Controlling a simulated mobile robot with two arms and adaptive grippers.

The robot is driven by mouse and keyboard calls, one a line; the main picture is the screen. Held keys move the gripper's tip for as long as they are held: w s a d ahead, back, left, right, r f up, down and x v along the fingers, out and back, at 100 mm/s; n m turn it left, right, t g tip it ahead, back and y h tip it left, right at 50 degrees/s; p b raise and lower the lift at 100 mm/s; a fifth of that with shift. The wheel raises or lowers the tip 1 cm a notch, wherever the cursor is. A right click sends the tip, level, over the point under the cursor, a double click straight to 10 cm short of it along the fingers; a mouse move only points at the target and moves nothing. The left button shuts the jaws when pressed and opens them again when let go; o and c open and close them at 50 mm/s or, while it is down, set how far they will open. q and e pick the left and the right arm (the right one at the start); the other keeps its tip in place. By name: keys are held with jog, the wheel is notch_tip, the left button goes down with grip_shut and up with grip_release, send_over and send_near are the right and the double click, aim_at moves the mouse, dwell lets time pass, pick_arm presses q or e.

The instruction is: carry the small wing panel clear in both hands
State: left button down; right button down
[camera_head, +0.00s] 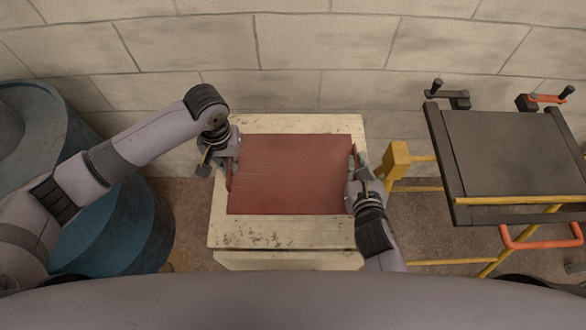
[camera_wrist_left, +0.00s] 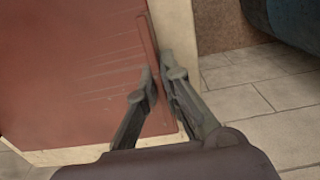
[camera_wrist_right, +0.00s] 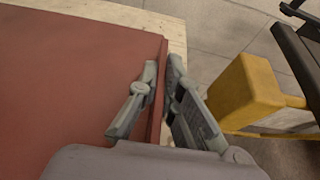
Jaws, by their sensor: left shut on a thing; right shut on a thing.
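The small wing panel (camera_head: 290,175) is a flat red-brown sheet with raised lips at its left and right edges. It is over a pale worn bench top (camera_head: 285,232); I cannot tell whether it touches it. My left gripper (camera_head: 230,165) is shut on the panel's left lip; the left wrist view shows its fingers (camera_wrist_left: 158,90) on both sides of that lip. My right gripper (camera_head: 355,172) is shut on the right lip; in the right wrist view its fingers (camera_wrist_right: 162,85) straddle it. The panel's surface (camera_wrist_left: 75,75) shows pale scratches in the left wrist view.
A yellow-framed stand with a dark grey plate (camera_head: 505,150) and clamps is at the right. Its yellow block (camera_head: 397,160) is close beside my right gripper. A blue drum (camera_head: 110,225) stands at the left. A block wall (camera_head: 300,50) is behind the bench.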

dwell(0.4)
